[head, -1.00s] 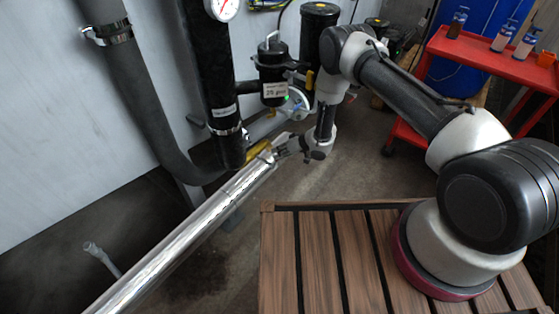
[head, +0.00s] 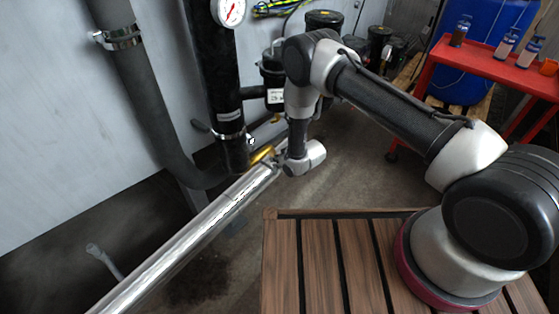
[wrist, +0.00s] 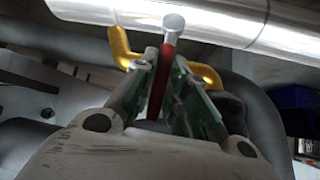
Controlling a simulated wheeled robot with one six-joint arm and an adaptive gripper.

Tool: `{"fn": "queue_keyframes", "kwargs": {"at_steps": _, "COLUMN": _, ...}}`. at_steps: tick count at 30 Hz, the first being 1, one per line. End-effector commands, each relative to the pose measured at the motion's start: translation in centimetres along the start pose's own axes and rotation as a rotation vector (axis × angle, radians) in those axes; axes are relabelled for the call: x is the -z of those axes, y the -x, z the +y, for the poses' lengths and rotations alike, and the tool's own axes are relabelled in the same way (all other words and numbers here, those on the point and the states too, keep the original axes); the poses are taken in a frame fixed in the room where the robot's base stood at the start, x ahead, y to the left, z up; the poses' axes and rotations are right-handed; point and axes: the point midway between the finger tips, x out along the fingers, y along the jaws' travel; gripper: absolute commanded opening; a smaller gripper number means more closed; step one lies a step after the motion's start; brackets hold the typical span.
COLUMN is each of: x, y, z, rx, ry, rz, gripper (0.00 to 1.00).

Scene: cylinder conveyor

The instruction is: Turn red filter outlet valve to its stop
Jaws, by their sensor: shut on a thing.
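The red valve handle (wrist: 155,88) with a silver round end stands between the green-padded fingers of my gripper (wrist: 160,78) in the wrist view. My gripper is shut on it. A yellow-brass bent pipe piece (wrist: 205,75) runs behind the handle and fingers. In the head view the brass piece (head: 262,154) sits at the foot of the black vertical pipe, by the end of the shiny metal pipe. My gripper (head: 279,155) is right beside it there, and my wrist hides most of the handle. The valve's angle is hard to tell.
The shiny metal pipe (head: 190,240) slopes across the front left. The black pipe (head: 205,90) with a gauge (head: 231,10) and a black filter housing (head: 273,68) stand close behind the gripper. A red cart (head: 490,65) with bottles stands at back right.

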Motion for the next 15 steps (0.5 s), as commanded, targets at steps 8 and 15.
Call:
{"fn": "queue_keyframes", "kwargs": {"at_steps": 8, "x": 0.25, "y": -0.01, "z": -0.53, "rx": -0.033, "ry": 0.040, "rz": 0.015, "gripper": 0.00}}
{"fn": "queue_keyframes", "kwargs": {"at_steps": 15, "x": 0.23, "y": 0.01, "z": -0.54, "rx": -0.036, "ry": 0.043, "rz": 0.015, "gripper": 0.00}}
